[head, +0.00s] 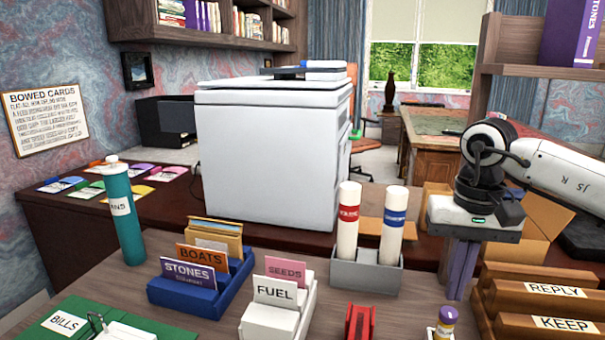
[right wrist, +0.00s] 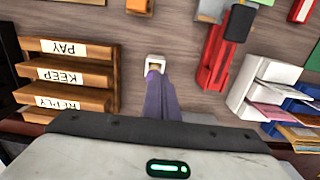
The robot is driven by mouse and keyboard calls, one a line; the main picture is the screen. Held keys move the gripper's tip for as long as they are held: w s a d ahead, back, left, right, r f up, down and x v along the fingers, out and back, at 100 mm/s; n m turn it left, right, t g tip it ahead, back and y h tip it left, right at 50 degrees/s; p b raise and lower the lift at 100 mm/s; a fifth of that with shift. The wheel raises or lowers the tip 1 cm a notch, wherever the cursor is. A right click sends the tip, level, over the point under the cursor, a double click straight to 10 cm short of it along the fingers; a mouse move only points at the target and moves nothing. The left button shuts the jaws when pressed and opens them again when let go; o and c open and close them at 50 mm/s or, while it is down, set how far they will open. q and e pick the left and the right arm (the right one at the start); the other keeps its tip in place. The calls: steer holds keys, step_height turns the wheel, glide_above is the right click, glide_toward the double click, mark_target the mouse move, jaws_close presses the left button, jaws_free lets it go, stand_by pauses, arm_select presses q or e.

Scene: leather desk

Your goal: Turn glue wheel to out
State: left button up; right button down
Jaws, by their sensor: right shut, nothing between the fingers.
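A small stick with a purple top and a yellowish band (head: 445,318) stands upright in a small white holder (head: 432,335) at the bottom edge of the head view; it looks like the glue. The white holder also shows in the right wrist view (right wrist: 155,59), just beyond my fingertips. No wheel or "out" mark can be made out. My right gripper (head: 458,296) points down with its fingers together and empty, behind and slightly right of the stick. In the right wrist view, the fingers (right wrist: 160,88) partly cover the stick. My left gripper is out of view.
Wooden sorter trays (head: 545,297) marked REPLY and KEEP stand close to the right. A red object (head: 360,323) lies to the left. A grey holder (head: 366,276) with two white tubes stands behind left, beside a white card box (head: 278,320). Bare desk surrounds the stick.

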mark_target(450, 308)
step_height(450, 308, down, 6)
steer(key=b, duration=0.4)
steer(key=shift+a, duration=0.1)
steer(key=shift+f, duration=0.3)
steer(key=shift+w+d+p, duration=0.2)
steer(key=shift+w+p, duration=0.1)
steer(key=shift+w+d, duration=0.15)
stand_by(0.5)
steer(key=shift+d+r+p, duration=0.1)
steer(key=shift+p, duration=0.25)
